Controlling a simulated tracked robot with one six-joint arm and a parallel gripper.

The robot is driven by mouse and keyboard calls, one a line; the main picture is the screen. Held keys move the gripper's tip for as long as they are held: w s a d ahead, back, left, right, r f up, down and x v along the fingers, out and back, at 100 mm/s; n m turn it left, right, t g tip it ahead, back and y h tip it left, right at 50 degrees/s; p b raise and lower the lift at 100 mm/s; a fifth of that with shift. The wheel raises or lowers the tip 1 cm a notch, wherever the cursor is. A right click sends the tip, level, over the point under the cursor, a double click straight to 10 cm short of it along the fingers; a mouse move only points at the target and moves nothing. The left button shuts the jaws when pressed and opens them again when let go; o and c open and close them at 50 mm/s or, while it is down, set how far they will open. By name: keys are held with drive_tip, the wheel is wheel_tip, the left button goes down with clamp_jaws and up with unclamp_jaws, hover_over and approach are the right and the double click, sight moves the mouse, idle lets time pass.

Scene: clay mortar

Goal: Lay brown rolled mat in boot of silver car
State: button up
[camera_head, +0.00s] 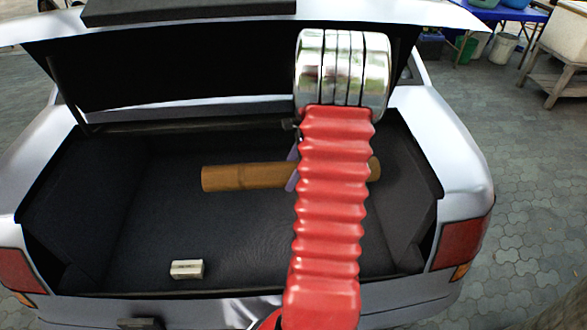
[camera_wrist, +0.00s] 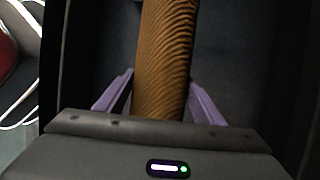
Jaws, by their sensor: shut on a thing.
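The brown rolled mat (camera_head: 243,177) lies crosswise over the boot of the silver car (camera_head: 462,160) in the head view. My red arm hides part of it, and its right end shows past the arm. My gripper (camera_wrist: 162,82) has a purple finger on each side of the mat (camera_wrist: 163,50) in the wrist view and is shut on it. One purple finger also shows beside my arm in the head view. I cannot tell if the mat touches the dark boot floor (camera_head: 150,235).
The boot lid (camera_head: 170,70) is raised. Dark side walls bound the boot. A blue table (camera_head: 510,14) and a wooden stand (camera_head: 562,70) are outside at the upper right.

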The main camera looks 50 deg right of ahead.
drive_tip(key=shift+f, duration=15.95)
drive_tip(key=o, duration=1.6)
drive_tip(key=shift+r, duration=0.1)
drive_tip(key=v, duration=1.3)
drive_tip(key=shift+d+r, duration=0.2)
drive_tip(key=shift+s, duration=0.1)
